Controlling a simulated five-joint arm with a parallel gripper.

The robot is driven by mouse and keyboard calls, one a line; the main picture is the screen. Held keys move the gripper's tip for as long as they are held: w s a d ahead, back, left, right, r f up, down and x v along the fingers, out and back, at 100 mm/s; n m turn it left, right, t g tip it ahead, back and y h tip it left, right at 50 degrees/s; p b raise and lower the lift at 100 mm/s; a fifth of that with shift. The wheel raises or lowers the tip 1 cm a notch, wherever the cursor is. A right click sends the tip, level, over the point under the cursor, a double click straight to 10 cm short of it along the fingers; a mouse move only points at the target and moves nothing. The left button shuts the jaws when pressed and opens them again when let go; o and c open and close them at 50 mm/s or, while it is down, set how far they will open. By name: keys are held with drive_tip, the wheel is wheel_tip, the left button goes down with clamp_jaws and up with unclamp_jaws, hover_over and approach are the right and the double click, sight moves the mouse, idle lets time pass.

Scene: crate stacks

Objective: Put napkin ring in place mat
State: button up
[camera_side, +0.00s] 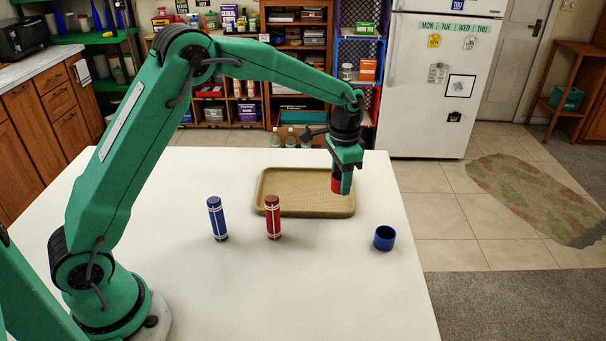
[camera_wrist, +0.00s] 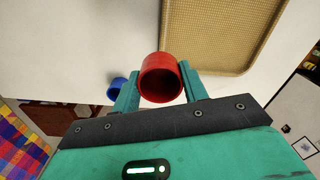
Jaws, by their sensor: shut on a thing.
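A red napkin ring (camera_side: 337,182) is held between the fingers of my gripper (camera_side: 342,183). In the wrist view the red ring (camera_wrist: 161,79) sits between both fingertips (camera_wrist: 160,85), its round opening facing the camera. The tan place mat (camera_side: 300,197) has a raised rim and looks like a shallow tray. It lies bare on the white table. In the side view the held ring overlaps the mat's right end; its height above it is hard to tell. In the wrist view the mat (camera_wrist: 225,30) is at upper right, beside the ring.
A blue ring (camera_side: 384,238) stands on the table right of the mat. A blue cylinder (camera_side: 217,218) and a red cylinder (camera_side: 272,217) stand upright in front of the mat. The front of the white table (camera_side: 300,295) is clear.

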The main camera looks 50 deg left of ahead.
hover_over(329, 196)
wheel_tip(329, 196, down, 5)
drive_tip(key=shift+r, duration=0.1)
drive_tip(key=shift+s, duration=0.1)
drive_tip(key=shift+f, duration=2.05)
drive_tip(key=shift+f, duration=0.1)
drive_tip(key=o, duration=1)
wheel_tip(329, 196, up, 12)
